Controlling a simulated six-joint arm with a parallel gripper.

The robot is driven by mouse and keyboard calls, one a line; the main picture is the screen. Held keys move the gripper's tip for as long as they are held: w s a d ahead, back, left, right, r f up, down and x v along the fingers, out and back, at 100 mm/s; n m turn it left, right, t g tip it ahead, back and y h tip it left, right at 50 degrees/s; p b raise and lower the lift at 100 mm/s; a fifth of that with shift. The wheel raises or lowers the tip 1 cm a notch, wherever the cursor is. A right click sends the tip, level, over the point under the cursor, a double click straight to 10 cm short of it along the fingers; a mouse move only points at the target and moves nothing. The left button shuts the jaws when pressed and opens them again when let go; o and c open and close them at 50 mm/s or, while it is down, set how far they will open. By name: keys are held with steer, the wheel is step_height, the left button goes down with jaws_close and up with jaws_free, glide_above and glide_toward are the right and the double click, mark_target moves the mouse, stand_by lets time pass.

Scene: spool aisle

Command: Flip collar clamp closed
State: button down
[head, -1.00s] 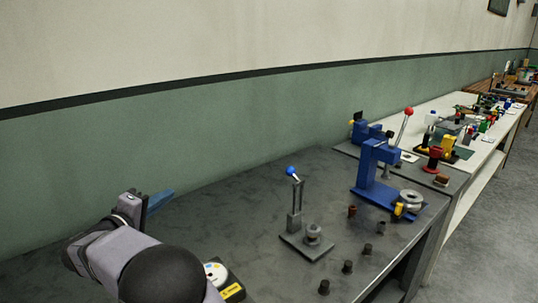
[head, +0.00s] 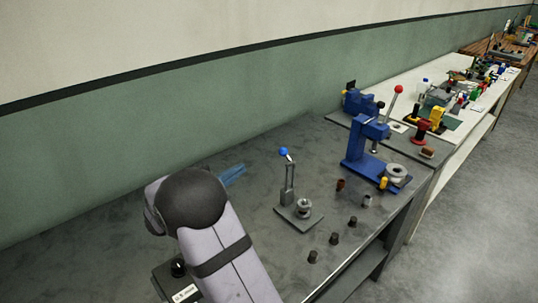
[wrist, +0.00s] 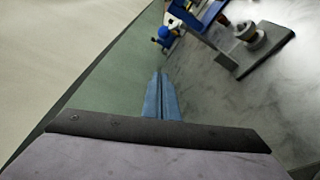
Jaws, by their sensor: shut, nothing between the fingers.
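The clamp (head: 290,188) stands on a dark square base plate (head: 290,217) on the grey bench. Its grey lever stands upright with a blue ball knob (head: 283,152) at the top. A round grey collar (head: 304,207) sits on the plate beside the upright. The wrist view shows the plate (wrist: 268,52), the collar (wrist: 246,31) and a blue knob (wrist: 167,34) at the upper middle and right. My gripper (head: 236,171) has blue fingers, shut and empty, to the left of the lever and apart from it.
A blue press (head: 364,150) with a red knob stands right of the clamp. Several small dark pegs (head: 334,239) line the bench's front edge. A labelled box (head: 180,285) lies near my arm. The wall (head: 130,140) runs close along the left.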

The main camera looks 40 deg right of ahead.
steer(key=s+d+p, duration=0.1)
steer(key=d+p, duration=0.4)
steer(key=d, duration=0.6)
steer(key=shift+d+r+p, duration=0.25)
steer(key=shift+p, duration=0.05)
steer(key=shift+s+f+b, duration=0.1)
steer(key=shift+s+b, duration=0.05)
steer(key=shift+b, duration=0.5)
